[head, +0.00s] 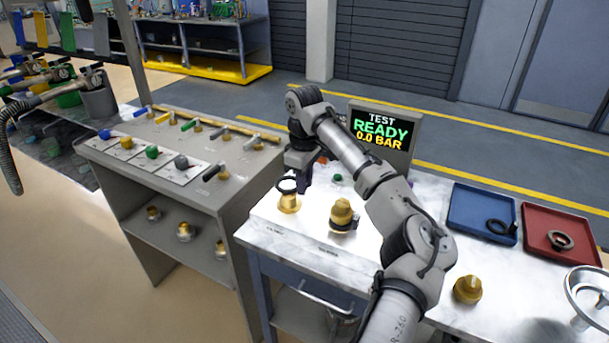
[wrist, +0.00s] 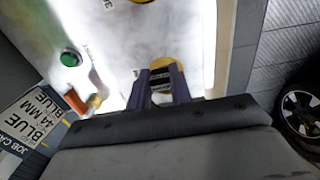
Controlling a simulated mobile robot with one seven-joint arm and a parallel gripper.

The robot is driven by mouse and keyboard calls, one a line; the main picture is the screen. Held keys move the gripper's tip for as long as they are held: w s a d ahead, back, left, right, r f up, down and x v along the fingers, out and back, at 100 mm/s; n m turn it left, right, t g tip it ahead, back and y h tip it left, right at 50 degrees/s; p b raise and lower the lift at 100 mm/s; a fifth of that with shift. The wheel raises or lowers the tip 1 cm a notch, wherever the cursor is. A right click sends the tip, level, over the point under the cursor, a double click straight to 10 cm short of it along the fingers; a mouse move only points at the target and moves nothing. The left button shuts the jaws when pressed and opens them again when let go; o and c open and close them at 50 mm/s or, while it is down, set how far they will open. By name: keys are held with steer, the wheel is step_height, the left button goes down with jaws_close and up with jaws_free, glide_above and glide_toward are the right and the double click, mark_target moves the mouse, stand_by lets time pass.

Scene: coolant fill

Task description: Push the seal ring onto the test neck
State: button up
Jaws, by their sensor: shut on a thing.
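My gripper (head: 294,182) is at the left end of the marble table, pointing down, shut on the black seal ring (head: 287,186). The ring shows at the fingertips, just over the top of a brass neck (head: 289,204). I cannot tell whether the ring touches the neck. In the wrist view, the fingers (wrist: 162,88) have dark bands between them, and the brass neck (wrist: 163,64) shows just beyond. The ring's full outline is hidden there. A second brass fitting (head: 342,212) with a dark clamp at its base stands to the right.
The test screen (head: 380,133) reads READY, 0.0 BAR. A blue tray (head: 470,215) with a black ring and a red tray (head: 545,228) with another ring lie at right. A brass piece (head: 467,289) stands near the front. A green button (wrist: 70,59) and job card (wrist: 32,125) show too.

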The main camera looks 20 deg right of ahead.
mark_target(305, 210)
steer(key=shift+f, duration=0.75)
steer(key=shift+p, duration=0.95)
stand_by(1.2)
steer(key=shift+f+b, duration=0.85)
steer(key=shift+f, duration=1.55)
steer(key=o, duration=1)
steer(key=shift+c, duration=0.2)
step_height(305, 210, up, 14)
steer(key=shift+f+b, duration=0.1)
steer(key=shift+b, duration=0.65)
